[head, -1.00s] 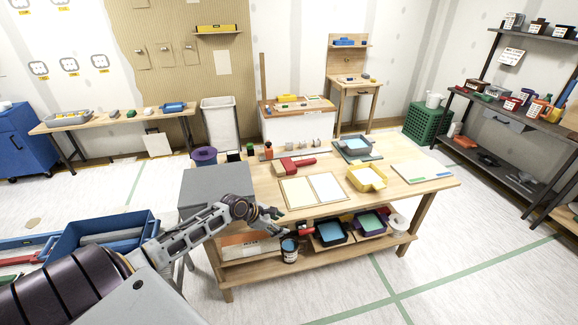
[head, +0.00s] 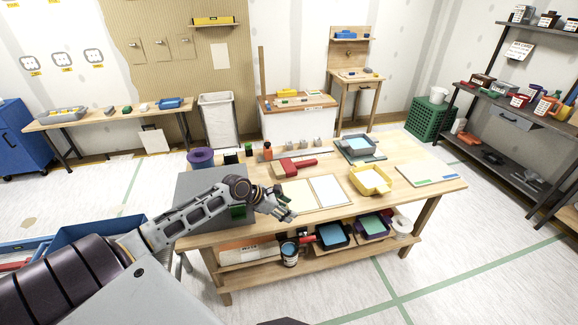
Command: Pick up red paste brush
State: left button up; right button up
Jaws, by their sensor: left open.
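The red paste brush (head: 289,168) lies on the wooden workbench (head: 420,201), behind the pale panels, with its handle pointing right. My left gripper (head: 287,211) is open and empty, near the bench's front edge and over the left panel's near corner in the picture. It is apart from the brush, which lies farther back. My left arm covers part of the bench's left end. My right gripper is not in view.
A yellow tray (head: 371,180) and a blue-grey tray (head: 358,146) stand to the right. A grey box (head: 196,186) is at the left end. The lower shelf holds paint trays and a can (head: 289,254).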

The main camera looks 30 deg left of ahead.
aim_at(284, 168)
jog(key=i+j, duration=1.05)
